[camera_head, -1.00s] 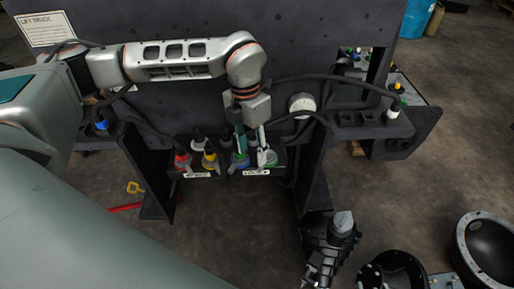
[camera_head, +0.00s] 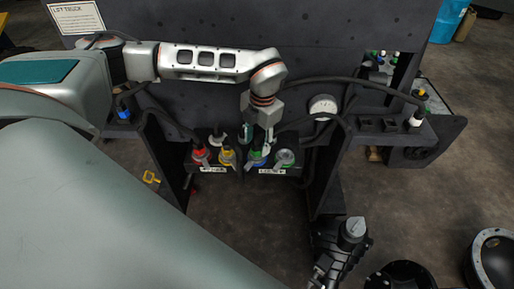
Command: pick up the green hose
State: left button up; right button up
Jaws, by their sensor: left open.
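My left gripper (camera_head: 257,143) hangs down from the left in front of the dark panel, its jaws open, with no hose seen between its fingers. It is just above a low shelf with a row of coloured connectors. The green connector (camera_head: 285,157) is at the right end of the row, to the right of the fingers, uncovered. The blue connector (camera_head: 257,160) is right below the fingers and partly hidden by them. I cannot tell which dark hose belongs to green.
A yellow connector (camera_head: 227,157) and a red connector (camera_head: 200,154) sit to the left on the same shelf. A round gauge (camera_head: 322,106) is close on the right. Dark hoses loop along the panel on both sides. Side plates flank the shelf, with open floor (camera_head: 245,220) between them.

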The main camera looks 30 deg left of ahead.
pick_arm(q)
jog(key=shift+f, duration=0.1)
grip_shut()
